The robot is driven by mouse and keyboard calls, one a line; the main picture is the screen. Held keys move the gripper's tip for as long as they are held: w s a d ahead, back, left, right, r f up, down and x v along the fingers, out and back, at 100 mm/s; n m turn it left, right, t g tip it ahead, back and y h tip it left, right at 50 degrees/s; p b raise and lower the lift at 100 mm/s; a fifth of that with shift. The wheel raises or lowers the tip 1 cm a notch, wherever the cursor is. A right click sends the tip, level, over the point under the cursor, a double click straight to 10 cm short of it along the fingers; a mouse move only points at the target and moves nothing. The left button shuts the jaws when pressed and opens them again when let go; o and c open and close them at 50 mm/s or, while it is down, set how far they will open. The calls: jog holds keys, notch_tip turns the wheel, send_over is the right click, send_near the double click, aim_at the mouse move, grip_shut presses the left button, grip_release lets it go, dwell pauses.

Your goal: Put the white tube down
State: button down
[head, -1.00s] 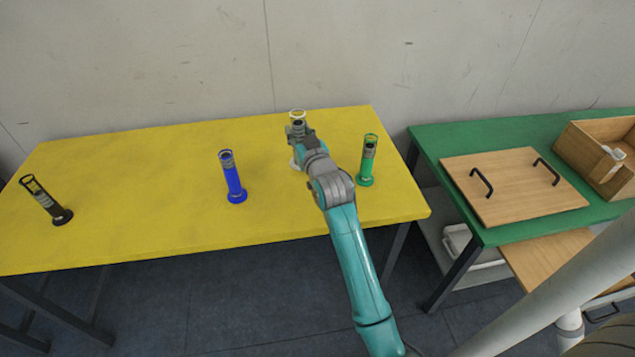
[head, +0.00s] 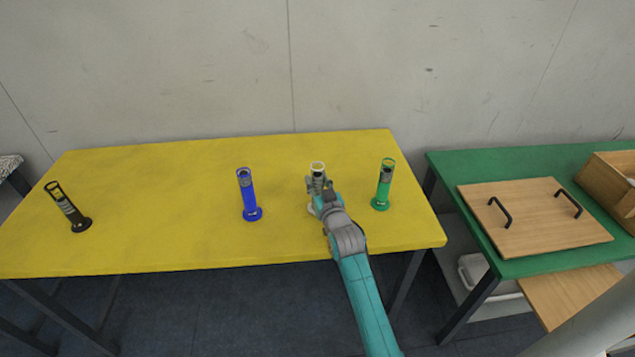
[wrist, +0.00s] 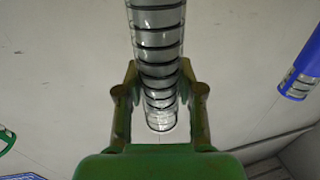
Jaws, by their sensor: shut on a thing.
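The white tube (head: 317,166) stands roughly upright at the right part of the yellow table (head: 150,210), between the blue tube (head: 248,195) and the green tube (head: 384,185). My gripper (head: 317,186) is shut on it from the near side. In the wrist view the clear, black-ringed tube body (wrist: 158,50) runs between my two fingers (wrist: 160,100). In the head view my gripper hides most of the tube's lower body. Part of its white base shows at table level; I cannot tell whether it touches the table.
A black tube (head: 68,207) stands at the table's far left. To the right, a green table (head: 450,170) carries a wooden board with black handles (head: 535,216) and a wooden box (head: 612,180). The yellow table is clear between the black and blue tubes.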

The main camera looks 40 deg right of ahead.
jog(key=c, duration=0.7)
grip_release()
jog(key=shift+f, duration=0.15)
jog(key=shift+s+a, duration=0.1)
jog(key=shift+s, duration=0.05)
jog(key=v, duration=1.1)
jog(key=shift+s+a, duration=0.1)
jog(key=shift+s, duration=0.25)
